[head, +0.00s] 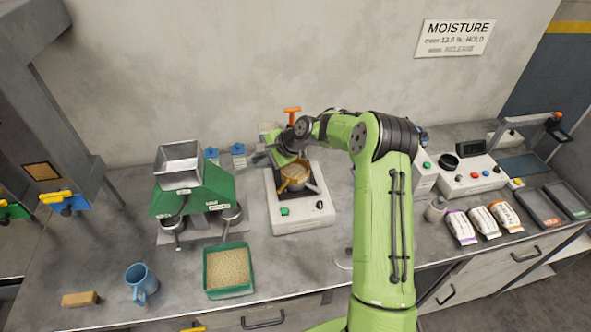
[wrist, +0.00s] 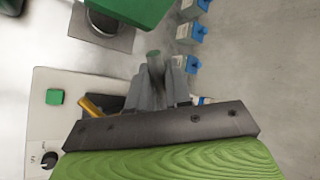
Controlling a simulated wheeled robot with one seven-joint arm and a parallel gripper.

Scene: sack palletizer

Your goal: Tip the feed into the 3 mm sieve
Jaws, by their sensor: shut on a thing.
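A round brass-coloured sieve (head: 294,178) sits on the white shaker base (head: 312,217), between orange clamps. Its inside looks tan; I cannot tell whether that is feed, and I cannot read the mesh size. My gripper (wrist: 156,62) is just behind and above the sieve in the head view, largely hidden by my arm. In the wrist view its grey fingers are shut on a grey rod-like piece (wrist: 154,66) with a dark green end. The rest of the held thing is hidden. A green tray (head: 229,289) of pale grain stands at front left.
A green divider with a metal hopper (head: 179,163) stands left of the shaker. A blue mug (head: 141,283) and a wooden block (head: 80,299) are at front left. Several sample bags (head: 481,224) lie at right. An orange T-shaped handle (head: 292,112) rises behind my gripper.

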